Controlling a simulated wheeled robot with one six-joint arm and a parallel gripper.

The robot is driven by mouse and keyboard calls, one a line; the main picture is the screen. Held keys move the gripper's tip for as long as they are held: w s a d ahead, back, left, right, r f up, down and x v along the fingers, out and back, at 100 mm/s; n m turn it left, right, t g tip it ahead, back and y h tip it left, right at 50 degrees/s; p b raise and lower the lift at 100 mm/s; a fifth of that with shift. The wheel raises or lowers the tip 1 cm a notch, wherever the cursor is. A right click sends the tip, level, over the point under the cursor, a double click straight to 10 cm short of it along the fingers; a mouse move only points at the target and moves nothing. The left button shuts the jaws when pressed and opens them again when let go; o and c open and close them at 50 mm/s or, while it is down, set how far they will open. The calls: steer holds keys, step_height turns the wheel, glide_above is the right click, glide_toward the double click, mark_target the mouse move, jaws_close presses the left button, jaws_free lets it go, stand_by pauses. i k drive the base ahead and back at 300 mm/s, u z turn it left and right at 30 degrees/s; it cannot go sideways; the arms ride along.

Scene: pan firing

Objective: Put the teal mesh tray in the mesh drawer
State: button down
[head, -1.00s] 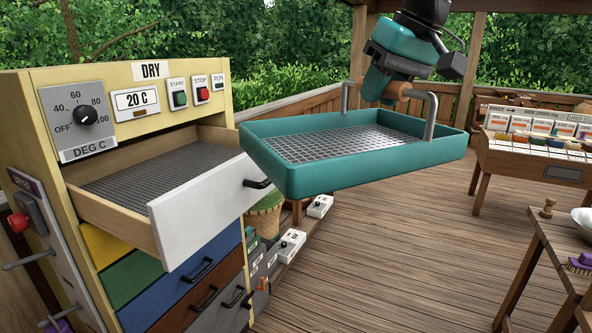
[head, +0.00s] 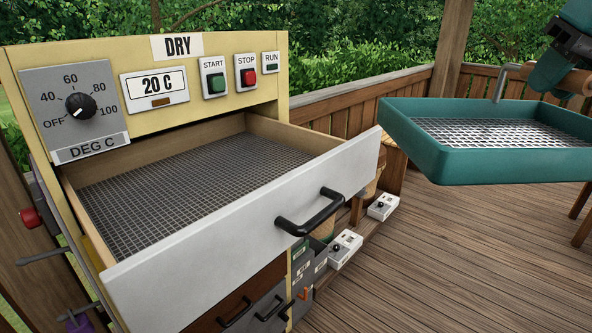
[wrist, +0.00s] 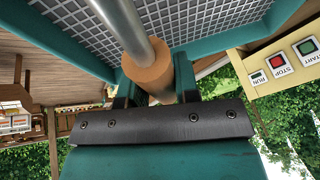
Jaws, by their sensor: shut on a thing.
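The teal mesh tray (head: 470,166) hangs in the air at the right of the head view, to the right of the open drawer and apart from it. It is close to level, and its mesh floor looks empty where it shows. My gripper (wrist: 150,88) is shut on the wooden grip of the tray's metal handle (wrist: 122,28), seen in the wrist view. In the head view only part of my gripper shows at the right edge. The mesh drawer (head: 240,222) is pulled out, with a white front, black handle, wooden sides and an empty grey mesh floor (head: 180,195).
The yellow cabinet (head: 215,107) carries a dial (head: 80,105), a 20 C display and START and STOP buttons. More drawers lie below. White switch boxes (head: 345,249) stand on a low ledge to the right. Wooden decking in front is open.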

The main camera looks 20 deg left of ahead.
mark_target(238, 195)
steer(key=i, duration=1)
steer(key=u, duration=1.55)
